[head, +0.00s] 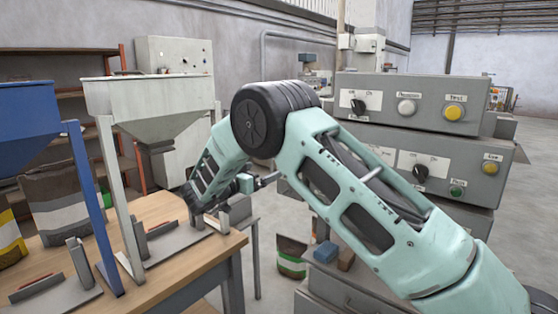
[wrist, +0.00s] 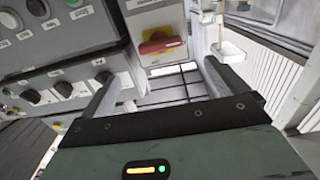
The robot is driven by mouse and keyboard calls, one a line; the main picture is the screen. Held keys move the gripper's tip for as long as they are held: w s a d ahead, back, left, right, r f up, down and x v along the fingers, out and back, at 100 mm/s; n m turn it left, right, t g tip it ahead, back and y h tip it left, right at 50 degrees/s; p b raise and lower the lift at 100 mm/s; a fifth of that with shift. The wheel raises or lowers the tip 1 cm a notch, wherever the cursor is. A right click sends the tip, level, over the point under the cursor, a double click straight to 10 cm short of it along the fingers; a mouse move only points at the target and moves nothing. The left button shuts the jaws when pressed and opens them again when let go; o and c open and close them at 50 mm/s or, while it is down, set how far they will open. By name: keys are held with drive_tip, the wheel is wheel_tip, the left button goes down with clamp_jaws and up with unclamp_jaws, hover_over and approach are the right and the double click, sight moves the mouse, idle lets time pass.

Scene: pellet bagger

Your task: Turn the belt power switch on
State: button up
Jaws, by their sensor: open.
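My gripper (head: 264,181) shows small and partly hidden behind my arm in the head view. In the wrist view my gripper (wrist: 157,70) is open, with one finger on each side and nothing between them. A red rotary handle on a yellow plate (wrist: 160,43) sits on a grey box beyond the fingers, apart from them. Black knobs (wrist: 33,97) line a grey panel to its left. In the head view, an upper black knob (head: 358,106) and a lower black knob (head: 420,172) sit on stacked control boxes. I cannot read which switch is labelled for the belt.
The upper box also has a yellow button (head: 454,113), and the lower one a green button (head: 456,191). A grey hopper (head: 150,100) and a blue hopper (head: 25,115) stand over a wooden table (head: 185,275) at left. A bag (head: 291,257) stands on the floor.

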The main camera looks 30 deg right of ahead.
drive_tip(key=p+x, duration=0.2)
drive_tip(key=x, duration=0.8)
drive_tip(key=shift+d, duration=0.4)
drive_tip(key=shift+w, duration=0.15)
drive_tip(key=c, duration=1)
